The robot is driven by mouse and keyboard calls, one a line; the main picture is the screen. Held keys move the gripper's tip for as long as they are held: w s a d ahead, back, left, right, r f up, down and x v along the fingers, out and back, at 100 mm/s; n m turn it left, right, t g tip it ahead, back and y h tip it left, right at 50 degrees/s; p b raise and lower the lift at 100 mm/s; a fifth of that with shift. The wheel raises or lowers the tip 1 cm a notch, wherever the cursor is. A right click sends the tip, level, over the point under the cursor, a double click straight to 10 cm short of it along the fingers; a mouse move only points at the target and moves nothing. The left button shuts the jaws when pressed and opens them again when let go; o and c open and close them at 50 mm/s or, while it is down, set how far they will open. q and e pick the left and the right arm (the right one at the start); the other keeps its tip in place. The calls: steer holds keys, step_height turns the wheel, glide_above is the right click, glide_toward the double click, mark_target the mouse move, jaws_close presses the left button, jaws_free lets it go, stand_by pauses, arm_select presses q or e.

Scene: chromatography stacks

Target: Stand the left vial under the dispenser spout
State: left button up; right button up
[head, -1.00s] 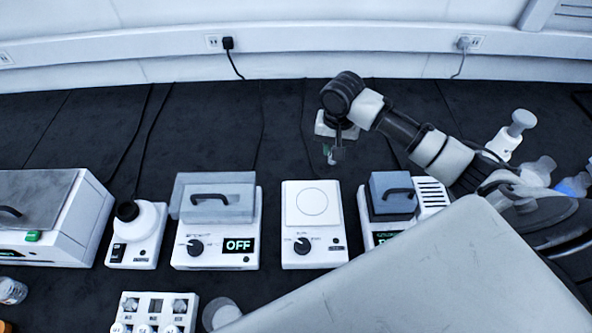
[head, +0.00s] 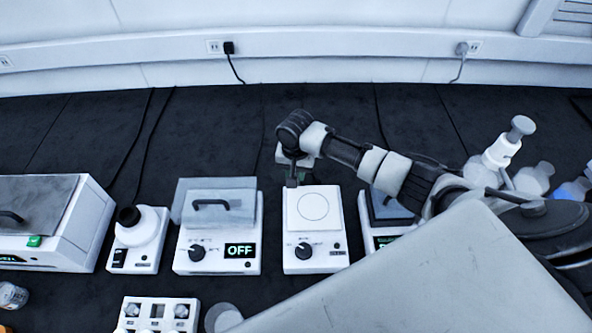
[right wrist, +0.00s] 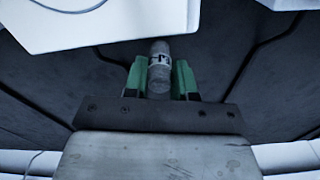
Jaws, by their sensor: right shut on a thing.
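My right gripper (head: 291,182) hangs over the back-left corner of a white plate device with a circle on top (head: 313,212). In the right wrist view its green-padded fingers (right wrist: 160,80) are shut on a small clear vial with a dark-marked label (right wrist: 159,66). In the head view the vial is not clearly visible. A white pump-like bottle top with a grey knob (head: 503,149) stands at the right, partly behind my right arm; I cannot make out its spout. My left gripper is not in view.
Left of the plate stand a lidded device reading OFF (head: 218,240), a small device with a black-topped round holder (head: 138,238) and a large white box (head: 75,225). A white rack (head: 158,312) is at the front. The bench behind is mostly clear, with cables.

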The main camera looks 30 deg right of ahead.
steer(key=o, duration=0.9)
steer(key=shift+f, duration=0.15)
